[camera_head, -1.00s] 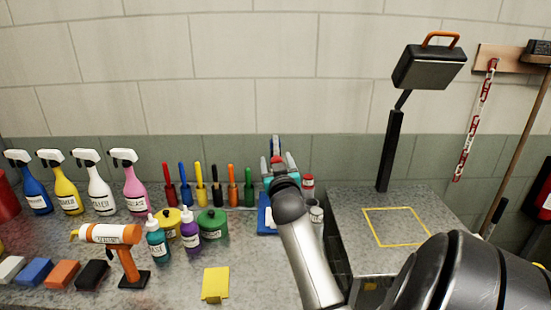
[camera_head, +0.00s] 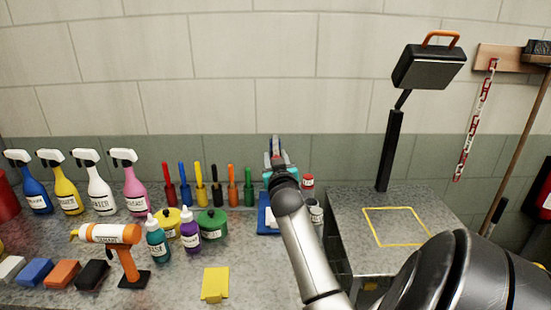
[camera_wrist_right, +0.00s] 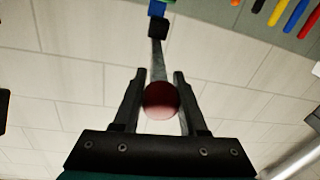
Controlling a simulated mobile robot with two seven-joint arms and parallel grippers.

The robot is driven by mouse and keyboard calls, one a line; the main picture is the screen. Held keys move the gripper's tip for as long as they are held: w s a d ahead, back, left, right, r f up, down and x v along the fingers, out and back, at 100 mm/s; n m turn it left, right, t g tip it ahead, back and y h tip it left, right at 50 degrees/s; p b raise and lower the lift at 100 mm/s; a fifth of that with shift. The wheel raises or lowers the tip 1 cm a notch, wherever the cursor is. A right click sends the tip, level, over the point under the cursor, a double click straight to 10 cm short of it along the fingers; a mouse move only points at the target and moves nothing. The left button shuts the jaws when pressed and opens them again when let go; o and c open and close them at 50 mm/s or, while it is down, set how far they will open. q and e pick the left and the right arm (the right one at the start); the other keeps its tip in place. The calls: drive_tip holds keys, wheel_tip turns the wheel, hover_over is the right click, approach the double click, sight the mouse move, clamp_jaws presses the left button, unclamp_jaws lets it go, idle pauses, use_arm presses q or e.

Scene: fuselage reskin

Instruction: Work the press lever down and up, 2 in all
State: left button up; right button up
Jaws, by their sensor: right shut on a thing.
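The press lever (camera_wrist_right: 158,62) runs up the middle of the right wrist view as a grey bar and ends in a dark red ball knob (camera_wrist_right: 161,100). My right gripper (camera_wrist_right: 161,88) is shut on that knob, one black finger on each side. In the head view my right gripper (camera_head: 278,160) is at the back of the bench, over the blue press (camera_head: 265,222), and hides much of the press and the knob. My left gripper is not in view.
Upright coloured tools (camera_head: 216,190) stand just left of the gripper. A green tin (camera_head: 211,223) and bottles (camera_head: 190,230) are nearer. A red-capped jar (camera_head: 307,186) stands close on the right. A yellow outlined square (camera_head: 395,227) on the right-hand surface is empty.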

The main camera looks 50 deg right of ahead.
clamp_jaws()
idle(0.8)
